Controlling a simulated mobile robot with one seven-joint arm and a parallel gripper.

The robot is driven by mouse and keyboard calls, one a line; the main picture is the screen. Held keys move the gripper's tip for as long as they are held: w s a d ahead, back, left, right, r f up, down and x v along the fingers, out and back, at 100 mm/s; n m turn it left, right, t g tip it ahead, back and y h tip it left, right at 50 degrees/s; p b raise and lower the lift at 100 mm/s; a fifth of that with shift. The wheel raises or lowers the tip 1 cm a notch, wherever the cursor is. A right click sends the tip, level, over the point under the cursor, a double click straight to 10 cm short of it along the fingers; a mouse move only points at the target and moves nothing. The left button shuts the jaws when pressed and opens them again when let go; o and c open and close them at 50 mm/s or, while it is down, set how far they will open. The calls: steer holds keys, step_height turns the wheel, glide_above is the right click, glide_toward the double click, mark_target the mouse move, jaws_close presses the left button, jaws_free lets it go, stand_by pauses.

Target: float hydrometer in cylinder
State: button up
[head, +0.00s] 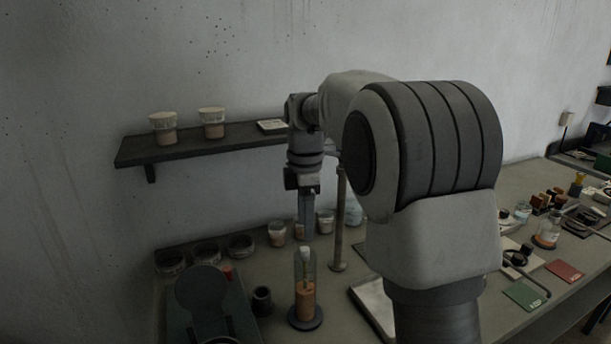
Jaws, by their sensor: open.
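A clear, tall cylinder (305,300) with orange-brown liquid in its lower part stands upright on a dark round base on the bench. A pale, slim piece (305,254), which looks like the top of the hydrometer, shows in the clear upper part of the cylinder, above the liquid. My gripper (306,230) points straight down above the cylinder, its fingers close over the cylinder's mouth. It is open. The fingers overlap in this view, so the gap between them is hidden, and I cannot tell whether they touch the pale piece.
A small dark cup (262,300) and a dark green device (212,300) stand left of the cylinder. A metal post (340,225) rises behind it to the right. A wall shelf (190,148) holds two cups. My arm hides much of the bench's middle.

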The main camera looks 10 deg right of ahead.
step_height(320, 180, up, 12)
steer(key=p, duration=0.2)
steer(key=s+r+m+t, duration=0.1)
steer(key=s+r+m, duration=0.1)
steer(key=s+m, duration=0.35)
steer(key=s+f+m+t, duration=0.1)
steer(key=s+f+m, duration=0.2)
steer(key=s, duration=0.4)
steer(key=s+f+m+t, duration=0.2)
steer(key=s+f+m, duration=0.1)
steer(key=s+m, duration=0.2)
steer(key=s+d+f+m+t, duration=0.1)
steer(key=s+f+m, duration=0.3)
steer(key=s, duration=0.5)
steer(key=shift+s+t, duration=0.3)
steer(key=shift+s, duration=0.1)
steer(key=shift+o, duration=0.2)
steer(key=shift+d+f+m, duration=0.1)
steer(key=shift+d+m, duration=0.05)
steer(key=shift+m, duration=0.1)
stand_by(0.9)
